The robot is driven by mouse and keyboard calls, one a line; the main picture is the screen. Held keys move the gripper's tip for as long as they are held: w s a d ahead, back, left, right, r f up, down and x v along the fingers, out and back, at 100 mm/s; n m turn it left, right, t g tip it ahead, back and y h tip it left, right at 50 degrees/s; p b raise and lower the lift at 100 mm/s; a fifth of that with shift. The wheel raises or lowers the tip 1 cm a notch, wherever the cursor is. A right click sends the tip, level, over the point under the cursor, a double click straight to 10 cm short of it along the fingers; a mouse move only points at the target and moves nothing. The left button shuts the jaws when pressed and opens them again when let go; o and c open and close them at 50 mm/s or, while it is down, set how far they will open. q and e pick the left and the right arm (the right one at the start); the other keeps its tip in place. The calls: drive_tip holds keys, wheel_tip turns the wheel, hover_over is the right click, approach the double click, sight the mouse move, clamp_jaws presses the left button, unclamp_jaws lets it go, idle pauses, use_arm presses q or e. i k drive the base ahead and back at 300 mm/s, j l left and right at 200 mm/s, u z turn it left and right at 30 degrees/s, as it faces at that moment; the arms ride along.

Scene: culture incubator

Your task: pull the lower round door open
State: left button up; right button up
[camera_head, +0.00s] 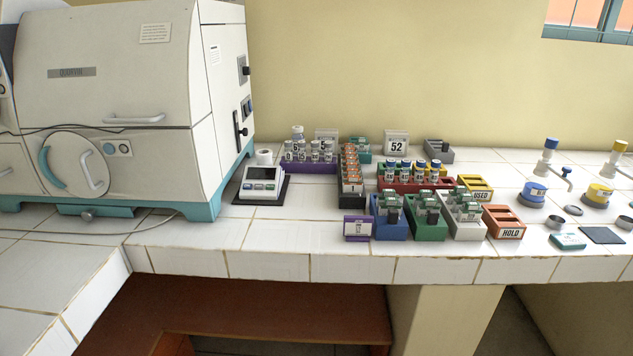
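The white and teal incubator (120,70) stands on the tiled counter at the left. Its lower round door (72,178) is on the lower front and looks closed. The door has a teal curved piece on its left side and a pale slanted handle (91,171) on its right. A horizontal handle (134,119) sits above it on the upper front panel. A thin dark cable crosses the front just above the round door. Neither of my grippers is in view.
A small scale-like device (262,186) stands right of the incubator. Racks of vials and coloured boxes (408,228) fill the middle of the counter (290,235). A light cable lies below the incubator. The counter's front left is clear.

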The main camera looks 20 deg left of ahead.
sight(69, 160)
drive_tip(key=u, duration=1.8)
drive_tip(key=i+j+z, duration=0.1)
drive_tip(key=i, duration=0.25)
drive_tip(key=i+j, duration=0.15)
drive_tip(key=i, duration=0.15)
drive_tip(key=l+z, duration=0.05)
